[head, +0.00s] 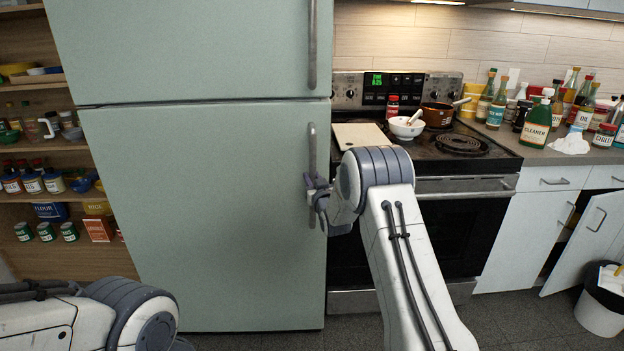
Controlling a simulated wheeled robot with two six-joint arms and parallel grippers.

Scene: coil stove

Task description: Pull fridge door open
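The pale green fridge (205,200) stands in the middle left, with an upper door (190,45) and a taller lower door (220,250); both look closed. The lower door's vertical grey handle (312,150) is along its right edge, and the upper door's handle (312,45) is above it. My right gripper (313,192) is at the lower part of the lower handle, with its fingers around or beside the bar. I cannot tell whether they are closed on it. My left arm shows at the bottom left, but its gripper is out of view.
A black coil stove (440,150) stands right of the fridge, with a white bowl (406,127) and a pot (437,114) on it. Bottles (535,125) crowd the right counter. A cabinet door (590,240) hangs open above a bin (600,310). Shelves (40,200) are at left.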

